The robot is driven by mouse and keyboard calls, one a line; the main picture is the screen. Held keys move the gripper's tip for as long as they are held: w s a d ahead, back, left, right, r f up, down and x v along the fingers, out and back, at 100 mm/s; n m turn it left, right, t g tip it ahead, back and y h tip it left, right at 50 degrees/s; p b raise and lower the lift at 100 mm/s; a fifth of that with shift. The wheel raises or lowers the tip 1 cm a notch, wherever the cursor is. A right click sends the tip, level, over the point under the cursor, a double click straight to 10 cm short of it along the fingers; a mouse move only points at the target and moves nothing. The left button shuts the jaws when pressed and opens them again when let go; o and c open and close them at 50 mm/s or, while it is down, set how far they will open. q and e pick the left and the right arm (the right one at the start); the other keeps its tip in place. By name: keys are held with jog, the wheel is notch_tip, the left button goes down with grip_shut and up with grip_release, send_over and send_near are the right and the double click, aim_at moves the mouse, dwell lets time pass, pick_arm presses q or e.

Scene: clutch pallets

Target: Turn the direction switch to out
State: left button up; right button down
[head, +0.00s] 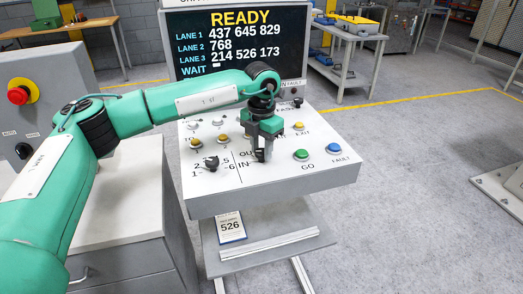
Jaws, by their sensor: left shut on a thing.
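The direction switch (260,156) is a black knob on the sloped white control panel (285,183), next to the labels OUT and IN. My left gripper (261,150) points down over it and is shut on the knob. The gripper covers much of the knob and part of the word OUT, so I cannot tell which way the switch points. My right gripper is out of view.
The panel also holds a black selector knob (212,163), a green GO button (301,155) and a blue FAULT button (334,148). A screen (240,42) behind reads READY. A card (230,227) marked 526 lies on the shelf below. A red stop button (18,95) is at left.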

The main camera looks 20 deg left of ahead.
pick_arm(q)
jog(key=shift+f+m+b, duration=0.1)
jog(key=shift+m+b, duration=0.3)
jog(key=shift+m, duration=0.5)
jog(key=m+b, duration=0.1)
jog(key=m, duration=0.2)
jog(key=shift+m, duration=0.3)
jog(key=shift+m+b, duration=0.55)
jog(key=shift+m, duration=1.25)
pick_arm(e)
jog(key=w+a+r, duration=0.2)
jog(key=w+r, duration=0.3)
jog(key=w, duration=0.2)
pick_arm(q)
jog(key=shift+r, duration=0.2)
jog(key=o, duration=1)
